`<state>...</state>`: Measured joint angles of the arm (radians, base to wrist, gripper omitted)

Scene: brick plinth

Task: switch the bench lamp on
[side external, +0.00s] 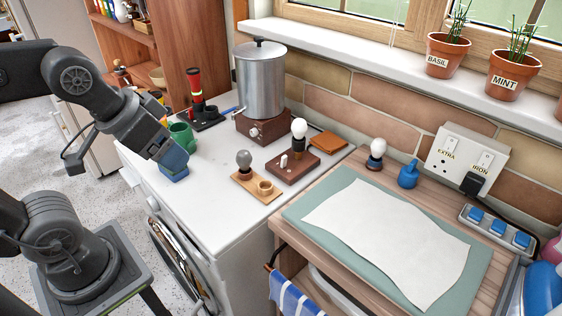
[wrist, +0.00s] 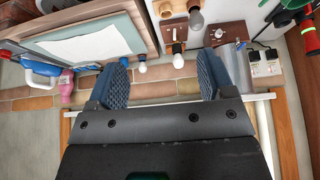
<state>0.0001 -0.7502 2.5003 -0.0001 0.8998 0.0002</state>
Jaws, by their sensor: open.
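In the side view a dark brown block (side external: 293,167) on the white worktop bears a white toggle and an upright white bulb (side external: 299,128); I take it for the bench lamp. I cannot tell whether the bulb glows or which way the toggle is set. The block (wrist: 172,33) also shows in the wrist view, beyond my fingers. My gripper (side external: 172,163) has blue pads and hovers over the worktop's left edge, left of and apart from the lamp. In the wrist view my gripper (wrist: 161,82) is open with nothing between its pads.
A light wood board (side external: 257,186) with a grey bulb and a cup stands between my gripper and the lamp. A silver pot (side external: 260,80) stands behind. A green mug (side external: 182,137) is close to my gripper. Another white bulb (side external: 377,148) stands on the right-hand wooden bench.

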